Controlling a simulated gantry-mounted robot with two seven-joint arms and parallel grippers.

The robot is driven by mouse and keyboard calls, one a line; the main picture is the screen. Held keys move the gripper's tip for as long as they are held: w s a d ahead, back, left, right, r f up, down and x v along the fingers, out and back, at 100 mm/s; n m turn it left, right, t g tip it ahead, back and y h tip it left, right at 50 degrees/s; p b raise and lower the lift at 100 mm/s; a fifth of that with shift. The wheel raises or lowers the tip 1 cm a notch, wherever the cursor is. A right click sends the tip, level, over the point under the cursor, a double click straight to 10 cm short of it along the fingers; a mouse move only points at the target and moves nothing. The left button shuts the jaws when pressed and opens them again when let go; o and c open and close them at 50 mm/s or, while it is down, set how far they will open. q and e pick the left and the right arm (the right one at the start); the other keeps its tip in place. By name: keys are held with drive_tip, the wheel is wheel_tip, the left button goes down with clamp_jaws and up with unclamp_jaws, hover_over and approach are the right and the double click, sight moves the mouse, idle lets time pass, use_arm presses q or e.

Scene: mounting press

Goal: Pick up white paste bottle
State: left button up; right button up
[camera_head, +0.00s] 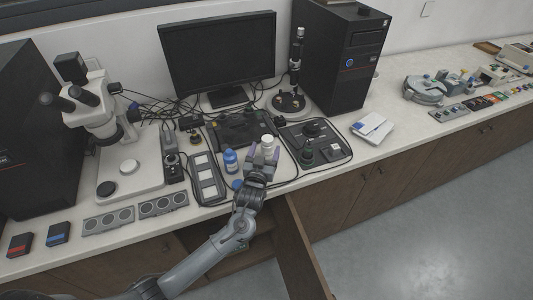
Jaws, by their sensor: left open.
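The white paste bottle (267,143) stands on the white counter, near the front edge and below the monitor. Its lower part is hidden by my left gripper (262,157). My left gripper is open, with its purple-tinted fingers pointing away from me at the bottle. I cannot tell whether the fingers touch it. My right gripper is not in view.
A blue bottle with a white label (231,161) stands just left of my gripper. A black control box (315,141) is close on the right, with cables around it. A microscope (110,130) stands at left.

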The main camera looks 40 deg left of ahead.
use_arm(q)
drive_tip(key=shift+a+b+x, duration=0.15)
drive_tip(key=shift+b+x, duration=0.25)
drive_tip(key=shift+x, duration=1.7)
drive_tip(key=shift+a+b+x, duration=0.1)
drive_tip(key=shift+b+x, duration=0.25)
drive_tip(key=shift+x, duration=1.8)
drive_tip(key=shift+s+f, duration=0.15)
drive_tip(key=shift+f, duration=0.05)
drive_tip(key=shift+c, duration=0.4)
clamp_jaws()
